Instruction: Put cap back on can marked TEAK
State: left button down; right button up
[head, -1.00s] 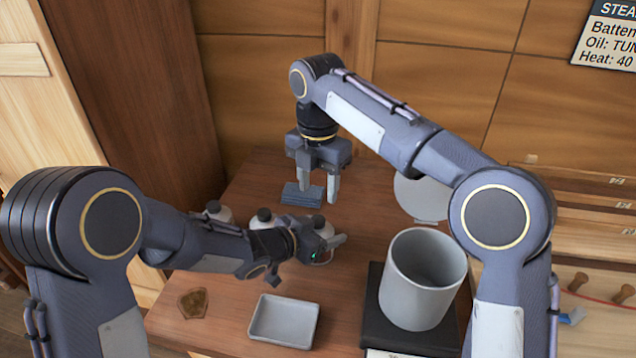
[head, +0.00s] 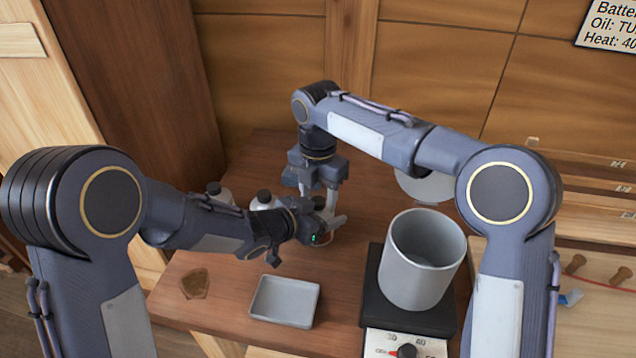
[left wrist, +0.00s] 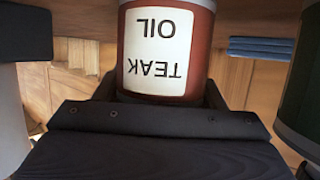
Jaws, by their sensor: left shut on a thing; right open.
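The TEAK can (left wrist: 203,60) is red-brown with a white label reading "TEAK OIL", upside down in the left wrist view. My left gripper (head: 328,230) is shut on this can, which stands at the table's middle, mostly hidden by the gripper in the head view. My right gripper (head: 318,194) is open and points down just above the can, its fingers on either side of the can's dark top. Whether that dark top is a cap on the can or something between the fingers, I cannot tell.
Two other dark-topped cans (head: 264,200) stand left of it. In front are an empty grey tray (head: 285,301) and a brown patch (head: 195,283).

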jog(key=shift+f, duration=0.1)
jog(key=c, duration=1)
jog(key=m, duration=0.6)
jog(key=o, duration=1.1)
jog(key=shift+c, duration=0.2)
jog(key=shift+r, duration=2.25)
